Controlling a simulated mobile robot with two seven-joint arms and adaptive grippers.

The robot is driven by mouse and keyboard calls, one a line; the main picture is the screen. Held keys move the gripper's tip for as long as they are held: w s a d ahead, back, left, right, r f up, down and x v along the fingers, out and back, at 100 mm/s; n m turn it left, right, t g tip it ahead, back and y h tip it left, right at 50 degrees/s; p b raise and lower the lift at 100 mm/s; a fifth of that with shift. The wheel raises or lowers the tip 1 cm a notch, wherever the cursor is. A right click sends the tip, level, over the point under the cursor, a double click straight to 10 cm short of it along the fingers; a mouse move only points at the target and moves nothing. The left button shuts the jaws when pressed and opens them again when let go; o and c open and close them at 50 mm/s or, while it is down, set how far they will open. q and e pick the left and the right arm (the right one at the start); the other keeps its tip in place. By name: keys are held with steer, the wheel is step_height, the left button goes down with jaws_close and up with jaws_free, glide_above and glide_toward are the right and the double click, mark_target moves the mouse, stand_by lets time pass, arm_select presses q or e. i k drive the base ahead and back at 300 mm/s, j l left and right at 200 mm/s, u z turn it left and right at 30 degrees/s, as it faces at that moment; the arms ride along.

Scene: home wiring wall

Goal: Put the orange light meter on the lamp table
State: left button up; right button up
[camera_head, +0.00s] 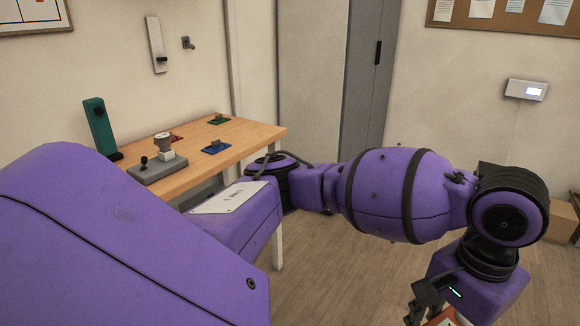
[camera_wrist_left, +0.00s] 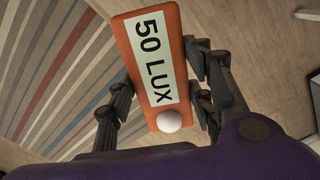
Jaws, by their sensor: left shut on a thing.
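The orange light meter (camera_wrist_left: 133,47) is held in my left gripper (camera_wrist_left: 160,85). Its white label reads "50 LUX" and a white dome sits at its near end. The dark fingers press on both long sides of it. In the head view my left gripper (camera_head: 432,312) is low at the right, cut by the bottom edge, with a small orange part of the meter (camera_head: 446,318) showing. A wooden table (camera_head: 248,136) stands at the left against the wall; I cannot tell whether it is the lamp table. My right gripper is not in view.
The table holds a grey base with a fixture (camera_head: 157,170), a green upright device (camera_head: 98,127) and small coloured pieces. A grey cabinet (camera_head: 315,80) stands behind. A cardboard box (camera_head: 562,222) is at the far right. A striped rug (camera_wrist_left: 50,75) lies on the wooden floor.

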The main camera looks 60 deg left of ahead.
mark_target(244, 135)
steer(key=z, duration=0.45)
steer(key=j+z, duration=0.1)
steer(key=z, duration=0.75)
steer(key=j+z, duration=0.1)
steer(key=z, duration=1.2)
steer(key=k+j+z, duration=0.1)
steer(key=z, duration=0.35)
steer(key=k+j+z, duration=0.1)
steer(key=z, duration=0.25)
steer(key=u, duration=0.55)
steer(key=k+j+u, duration=0.1)
steer(key=u, duration=0.95)
steer(key=j+u, duration=0.1)
steer(key=u, duration=0.45)
steer(key=j+u, duration=0.1)
steer(key=u, duration=0.45)
steer(key=j+u, duration=0.1)
steer(key=u, duration=1)
steer(key=j+u, duration=0.1)
steer(key=u, duration=0.4)
steer(key=i, duration=0.05)
